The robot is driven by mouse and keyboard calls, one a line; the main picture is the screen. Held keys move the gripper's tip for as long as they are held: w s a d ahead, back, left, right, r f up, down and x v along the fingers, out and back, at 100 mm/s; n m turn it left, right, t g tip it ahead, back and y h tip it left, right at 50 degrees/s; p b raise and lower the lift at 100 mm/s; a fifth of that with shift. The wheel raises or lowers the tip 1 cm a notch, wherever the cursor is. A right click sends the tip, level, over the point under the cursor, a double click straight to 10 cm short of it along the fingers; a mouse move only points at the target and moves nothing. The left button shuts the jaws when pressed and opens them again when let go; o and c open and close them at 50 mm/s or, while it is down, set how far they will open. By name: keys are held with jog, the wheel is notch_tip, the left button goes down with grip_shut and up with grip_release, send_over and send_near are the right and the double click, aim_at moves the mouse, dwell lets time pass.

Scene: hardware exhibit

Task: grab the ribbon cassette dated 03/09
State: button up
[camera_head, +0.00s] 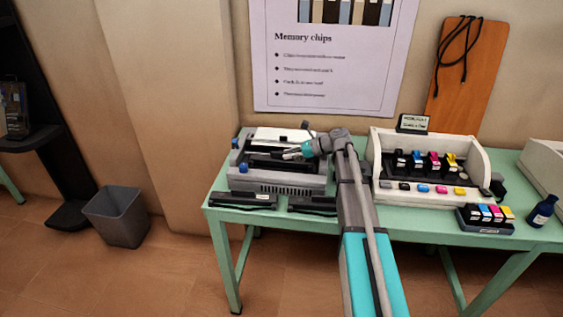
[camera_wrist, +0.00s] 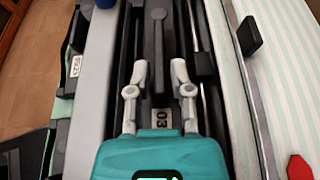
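In the wrist view a dark ribbon cassette (camera_wrist: 158,60) with a narrow raised bar lies lengthwise in the printer's slot. Its small label (camera_wrist: 162,118) reads "03"; the rest is hidden by my gripper's teal body. My gripper (camera_wrist: 159,72) is open, one finger on each side of the bar, with gaps visible. In the head view my gripper (camera_head: 287,156) is over the grey printer (camera_head: 280,181). Two more black cassettes, a left one (camera_head: 243,200) and a right one (camera_head: 313,205), lie on the table in front of it; their dates are unreadable there.
A label (camera_wrist: 75,66) on a cassette at left in the wrist view is too small to read surely. An ink cartridge display (camera_head: 431,190), a cartridge tray (camera_head: 486,227) and a dark bottle (camera_head: 541,212) stand right on the green table (camera_head: 420,231). A bin (camera_head: 116,218) stands left.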

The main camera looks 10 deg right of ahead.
grip_shut()
jog(key=shift+r, duration=0.1)
notch_tip(320, 180, up, 2)
jog(key=p, duration=0.2)
jog(key=shift+r+p, duration=0.25)
jog(key=shift+p, duration=0.1)
jog(key=s+r+p, duration=1)
jog(key=s, duration=0.4)
jog(key=shift+r, duration=0.15)
